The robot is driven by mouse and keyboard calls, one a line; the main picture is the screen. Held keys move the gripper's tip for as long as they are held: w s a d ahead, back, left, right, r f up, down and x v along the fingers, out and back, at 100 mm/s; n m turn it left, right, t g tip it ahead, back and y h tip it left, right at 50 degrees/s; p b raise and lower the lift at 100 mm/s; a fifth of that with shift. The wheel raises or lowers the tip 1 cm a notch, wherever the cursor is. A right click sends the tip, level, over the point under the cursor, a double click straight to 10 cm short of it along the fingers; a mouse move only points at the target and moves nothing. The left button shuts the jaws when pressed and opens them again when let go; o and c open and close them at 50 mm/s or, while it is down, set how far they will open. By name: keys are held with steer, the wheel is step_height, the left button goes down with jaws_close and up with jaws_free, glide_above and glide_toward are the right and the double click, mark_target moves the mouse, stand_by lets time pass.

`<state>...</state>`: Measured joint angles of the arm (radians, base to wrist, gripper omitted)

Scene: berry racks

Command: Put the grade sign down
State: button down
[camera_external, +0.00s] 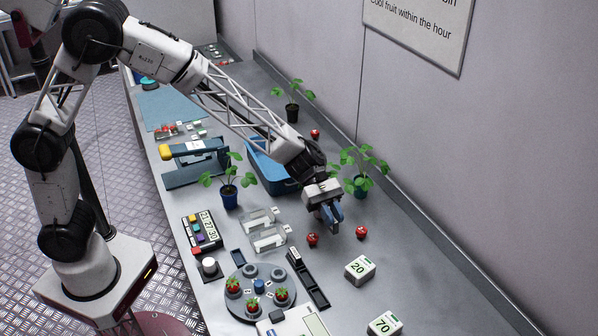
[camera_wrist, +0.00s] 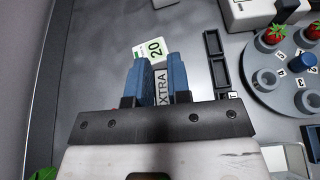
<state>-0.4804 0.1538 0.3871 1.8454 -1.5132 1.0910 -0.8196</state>
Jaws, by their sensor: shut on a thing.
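My gripper (camera_external: 331,215) is above the bench, to the right of the clear trays, with its blue fingers pointing down. In the wrist view my gripper (camera_wrist: 158,78) is shut on the grade sign (camera_wrist: 160,88), a pale plate with dark letters reading "XTRA", its first part hidden. The sign sits between the two blue fingers. In the external view the sign cannot be made out behind the fingers. I cannot tell how high the sign is above the bench.
A dark slotted rack (camera_external: 308,278) lies near the round berry tray (camera_external: 240,309). Loose red berries (camera_external: 313,239) (camera_external: 361,232) lie near my gripper. White blocks marked 20 (camera_external: 359,269) and 70 (camera_external: 384,325) stand to the right. A potted plant (camera_external: 361,184) stands behind. Bare bench surrounds the blocks.

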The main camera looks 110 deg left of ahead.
steer(key=s+a, duration=0.2)
steer(key=a, duration=1.5)
steer(key=s+a, duration=0.2)
steer(key=a, duration=1.5)
steer(key=shift+a, duration=0.2)
steer(key=shift+s, duration=0.1)
steer(key=shift+f, duration=3.05)
steer(key=shift+f, duration=0.1)
steer(key=shift+f, duration=1.8)
steer(key=shift+f, duration=0.1)
steer(key=c, duration=1.1)
jaws_free()
